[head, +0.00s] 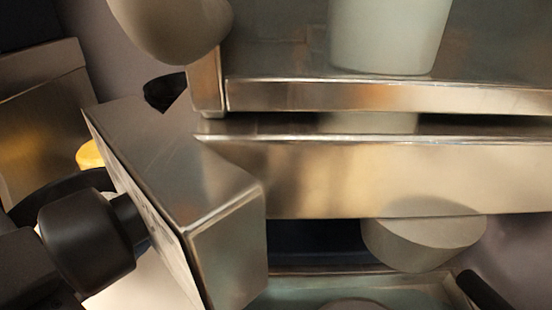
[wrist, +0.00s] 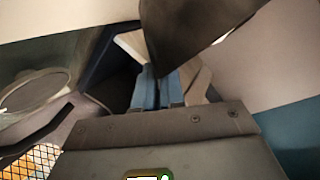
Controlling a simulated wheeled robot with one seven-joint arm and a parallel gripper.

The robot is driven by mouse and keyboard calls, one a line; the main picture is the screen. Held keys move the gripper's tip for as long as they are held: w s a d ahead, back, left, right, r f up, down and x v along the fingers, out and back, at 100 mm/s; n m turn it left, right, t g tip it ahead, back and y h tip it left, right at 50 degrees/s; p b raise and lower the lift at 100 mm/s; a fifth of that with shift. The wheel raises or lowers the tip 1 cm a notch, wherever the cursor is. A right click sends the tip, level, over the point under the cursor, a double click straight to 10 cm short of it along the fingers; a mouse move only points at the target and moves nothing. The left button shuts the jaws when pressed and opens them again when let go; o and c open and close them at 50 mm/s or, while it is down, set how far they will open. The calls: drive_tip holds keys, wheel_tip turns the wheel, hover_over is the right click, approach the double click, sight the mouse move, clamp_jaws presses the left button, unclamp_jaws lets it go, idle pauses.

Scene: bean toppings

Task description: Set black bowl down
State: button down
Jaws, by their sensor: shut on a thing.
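In the wrist view, a dark bowl (wrist: 195,25) fills the top middle, tilted, with its lower tip at my gripper's fingers. My gripper (wrist: 160,85) has blue finger pads close together and is shut on this bowl's edge. The bowl's far part is cut off by the top of the picture. In the head view, a small black piece (head: 163,92) shows behind a metal box-like part; I cannot tell whether it is the same bowl. My gripper is not clearly seen in the head view.
A metal shelf edge (head: 400,98) crosses the head view, with a pale container (head: 385,38) on it. A metal box-like part (head: 225,250) juts out at left. A grey rounded thing (head: 425,240) hangs below the ledge. A yellow item (head: 90,155) shows at left.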

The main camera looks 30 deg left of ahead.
drive_tip(key=shift+w+a+f, duration=0.1)
drive_tip(key=shift+w+f, duration=0.1)
drive_tip(key=shift+f, duration=1)
drive_tip(key=shift+w+a+f, duration=0.1)
drive_tip(key=shift+w+f, duration=0.05)
drive_tip(key=shift+f, duration=1)
drive_tip(key=c, duration=1.2)
unclamp_jaws()
drive_tip(key=v, duration=1.2)
